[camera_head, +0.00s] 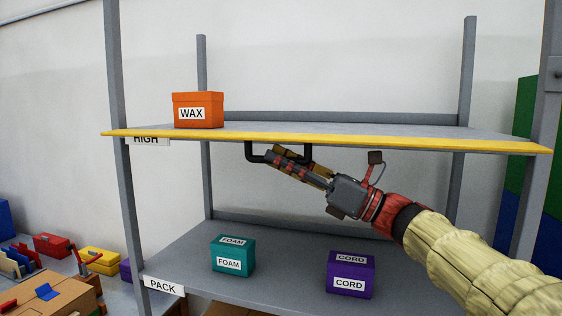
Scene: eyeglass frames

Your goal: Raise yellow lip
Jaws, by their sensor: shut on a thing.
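The yellow lip (400,143) is the long front edge of the upper shelf, running across the view and looking nearly level. A black handle (250,151) hangs below it, left of the middle. My gripper (276,157) is just under the lip, with its fingers shut on the handle. The fingers hide part of the handle's lower bar. My arm comes in from the lower right.
An orange WAX box (198,110) stands on the upper shelf near its left end. A teal FOAM box (232,256) and a purple CORD box (350,275) stand on the lower shelf (290,283). Grey posts (125,190) frame the rack. A cluttered bench is at lower left.

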